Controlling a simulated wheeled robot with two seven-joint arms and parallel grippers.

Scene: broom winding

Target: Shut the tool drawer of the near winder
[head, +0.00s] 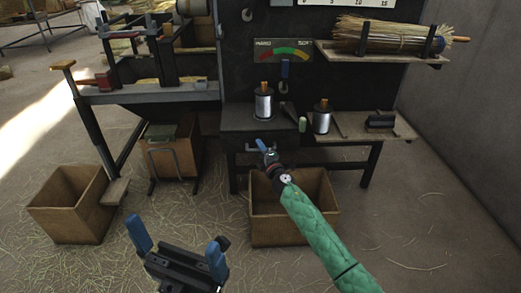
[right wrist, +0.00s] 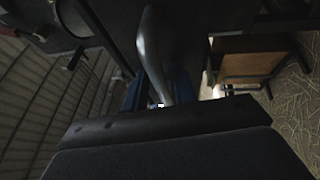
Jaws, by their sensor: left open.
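The near winder's tool drawer (head: 236,142) has a dark front below the bench top, under the left wire spool. I cannot tell how far it stands out. Its pale bar handle (head: 252,150) is partly hidden by my right gripper (head: 264,146), whose green-sleeved arm comes in from the lower right. In the right wrist view, the grey curved handle (right wrist: 151,45) runs between the blue fingers and fills the gap, so the gripper looks shut on it. My left gripper (head: 180,250) is open and empty, low in front, well away from the drawer.
An open cardboard box (head: 290,222) sits below the drawer, and another box (head: 68,205) stands at left. A straw bundle (head: 380,36) lies on the upper shelf. Loose straw covers the floor.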

